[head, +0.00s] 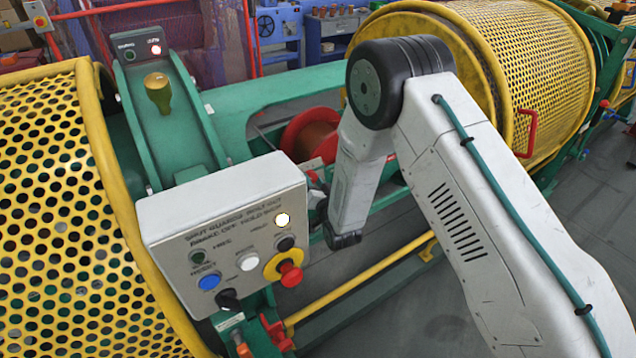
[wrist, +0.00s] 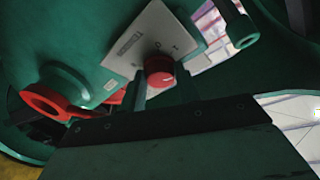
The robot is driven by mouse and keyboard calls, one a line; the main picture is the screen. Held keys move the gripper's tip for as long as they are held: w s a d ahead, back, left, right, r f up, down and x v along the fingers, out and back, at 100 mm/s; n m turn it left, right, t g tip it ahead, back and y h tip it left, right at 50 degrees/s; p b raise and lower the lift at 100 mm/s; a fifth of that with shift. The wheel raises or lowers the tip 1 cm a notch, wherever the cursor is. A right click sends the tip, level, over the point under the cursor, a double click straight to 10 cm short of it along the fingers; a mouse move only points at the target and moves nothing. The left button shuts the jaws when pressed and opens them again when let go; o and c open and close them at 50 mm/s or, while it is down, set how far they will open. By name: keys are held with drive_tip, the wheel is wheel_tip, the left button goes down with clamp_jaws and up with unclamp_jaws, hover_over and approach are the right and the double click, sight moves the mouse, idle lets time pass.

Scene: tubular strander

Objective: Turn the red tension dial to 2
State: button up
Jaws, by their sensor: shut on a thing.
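The red tension dial (wrist: 159,70) shows in the wrist view as a round red knob on a pale plate (wrist: 150,45) with small markings, which are too small to read. The plate is fixed to a green machine part. My gripper (wrist: 160,86) has its two fingers on either side of the dial, shut on it. A light pointer mark shows on the dial's face, but I cannot tell which number it points to. In the head view the dial and my fingertips are hidden behind the arm and the control box.
A grey control box (head: 226,235) with buttons and a red emergency stop (head: 290,274) stands left of my arm. Yellow perforated guards (head: 50,200) are at left and upper right. In the wrist view, a red ring-shaped part (wrist: 55,100) is left of the dial.

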drive_tip(key=shift+w+d+r, duration=0.1)
drive_tip(key=shift+w+r, duration=0.05)
drive_tip(key=o, duration=1)
drive_tip(key=shift+c, duration=0.2)
drive_tip(key=v, duration=0.8)
